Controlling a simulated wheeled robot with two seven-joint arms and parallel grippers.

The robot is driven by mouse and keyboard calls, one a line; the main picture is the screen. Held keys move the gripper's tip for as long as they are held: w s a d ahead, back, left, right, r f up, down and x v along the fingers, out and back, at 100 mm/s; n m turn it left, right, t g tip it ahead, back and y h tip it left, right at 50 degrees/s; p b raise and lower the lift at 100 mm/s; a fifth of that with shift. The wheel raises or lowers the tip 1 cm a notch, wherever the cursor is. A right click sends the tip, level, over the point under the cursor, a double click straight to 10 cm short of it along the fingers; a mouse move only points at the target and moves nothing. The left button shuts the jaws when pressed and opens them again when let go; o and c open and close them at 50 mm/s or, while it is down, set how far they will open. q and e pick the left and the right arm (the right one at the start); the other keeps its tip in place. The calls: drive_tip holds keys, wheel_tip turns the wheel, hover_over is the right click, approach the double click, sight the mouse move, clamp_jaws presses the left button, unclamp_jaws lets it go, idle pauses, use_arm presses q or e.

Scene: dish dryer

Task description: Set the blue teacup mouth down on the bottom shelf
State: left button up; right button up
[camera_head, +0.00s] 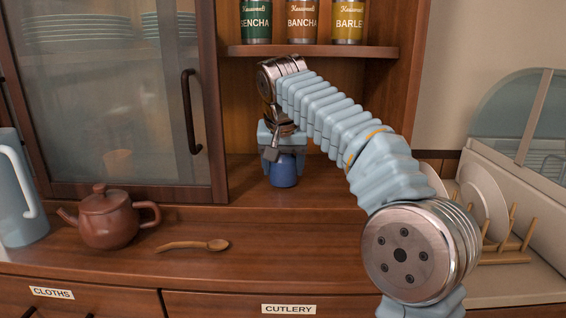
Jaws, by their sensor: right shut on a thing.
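The blue teacup (284,174) is in the open bay of the wooden cabinet, low down at the bottom shelf (245,180). My right gripper (284,152) reaches in from above, points down and is shut on the cup's upper end. The fingers and wrist cover the cup's top, so which end is up is hard to tell. The cup looks upright along its axis, at or just above the shelf; I cannot tell whether it touches. My left gripper is not in view.
Tins (302,22) stand on the shelf above. A glass door (110,95) with a dark handle (189,110) closes the left side. A brown teapot (107,217), a wooden spoon (192,246) and a pale blue jug (18,190) are left. A plate rack (500,250) is right.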

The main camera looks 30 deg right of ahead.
drive_tip(key=shift+f+b, duration=0.35)
drive_tip(key=shift+f, duration=0.1)
idle(0.3)
drive_tip(key=o, duration=1.2)
drive_tip(key=shift+r, duration=0.1)
drive_tip(key=shift+p+v, duration=2.05)
drive_tip(key=shift+v, duration=4.85)
drive_tip(key=shift+a, duration=0.1)
